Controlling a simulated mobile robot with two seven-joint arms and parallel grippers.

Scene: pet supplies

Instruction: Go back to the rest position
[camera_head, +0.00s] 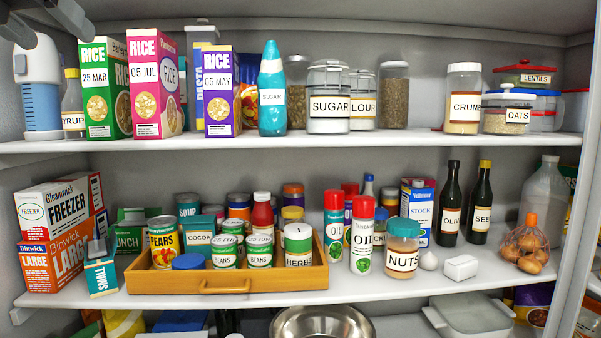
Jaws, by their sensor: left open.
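My left gripper (60,36) shows at the top left corner, cut off by the picture's upper edge. Its two dark grey fingers are spread apart and nothing is seen between them. It appears in front of the upper shelf, over a blue and white container (38,85) and left of a green rice box (105,88). I cannot tell how far it is from them. My right gripper is not in view.
The upper shelf (300,141) holds boxes, jars and tubs. The lower shelf (400,288) holds a wooden tray (230,282) of cans, bottles, Freezer boxes (65,212) and an onion net (525,248). A metal bowl (322,324) stands below. The right side wall (582,200) is close to the shelves.

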